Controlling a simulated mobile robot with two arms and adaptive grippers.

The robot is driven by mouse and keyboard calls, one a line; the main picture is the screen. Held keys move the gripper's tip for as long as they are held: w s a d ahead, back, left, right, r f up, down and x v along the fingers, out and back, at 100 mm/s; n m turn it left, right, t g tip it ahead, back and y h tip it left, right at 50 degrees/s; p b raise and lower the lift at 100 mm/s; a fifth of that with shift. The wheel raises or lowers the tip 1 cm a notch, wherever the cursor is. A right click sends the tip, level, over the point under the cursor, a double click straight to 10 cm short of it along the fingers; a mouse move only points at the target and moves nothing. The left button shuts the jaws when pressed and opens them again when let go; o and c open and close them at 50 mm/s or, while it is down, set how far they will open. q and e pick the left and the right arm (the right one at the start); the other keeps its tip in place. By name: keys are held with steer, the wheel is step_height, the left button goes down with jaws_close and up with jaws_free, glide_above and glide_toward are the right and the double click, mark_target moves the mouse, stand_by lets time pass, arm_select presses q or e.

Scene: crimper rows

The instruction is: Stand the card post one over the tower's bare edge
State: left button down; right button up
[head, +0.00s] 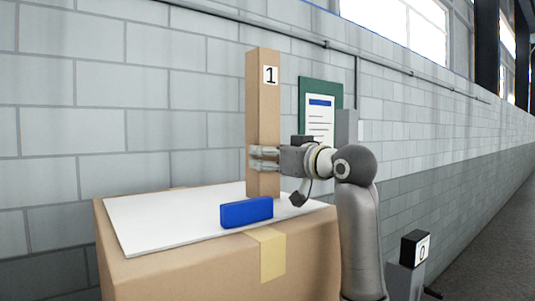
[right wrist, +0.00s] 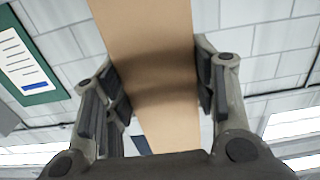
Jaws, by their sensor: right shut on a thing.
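The card post one (head: 262,110) is a tall, square brown cardboard post with a black 1 on a white label near its top. It is upright over the back right part of a white sheet (head: 150,215) on a large cardboard box (head: 190,270). I cannot tell whether its foot touches the sheet. My right gripper (head: 264,155) is shut on the post's lower half, coming from the right. In the right wrist view the post (right wrist: 160,70) runs between both fingers (right wrist: 160,92). My left gripper is not in view. Nothing shows clearly as a separate tower.
A blue block (head: 246,212) lies on the sheet near the box's front edge, just in front of the post. A block wall with a green notice board (head: 320,95) is behind. The sheet's left part is clear.

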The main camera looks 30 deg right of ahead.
steer(key=shift+r, duration=0.15)
steer(key=b, duration=0.4)
glide_toward(265, 115)
steer(key=w, duration=0.5)
steer(key=shift+w+a, duration=0.1)
steer(key=s+a+r+b, duration=0.1)
steer(key=s+r+b, duration=0.2)
steer(key=s, duration=0.5)
steer(key=shift+s+a+r+b, duration=0.25)
steer(key=shift+a+r+b, duration=0.1)
steer(key=shift+a+b, duration=0.1)
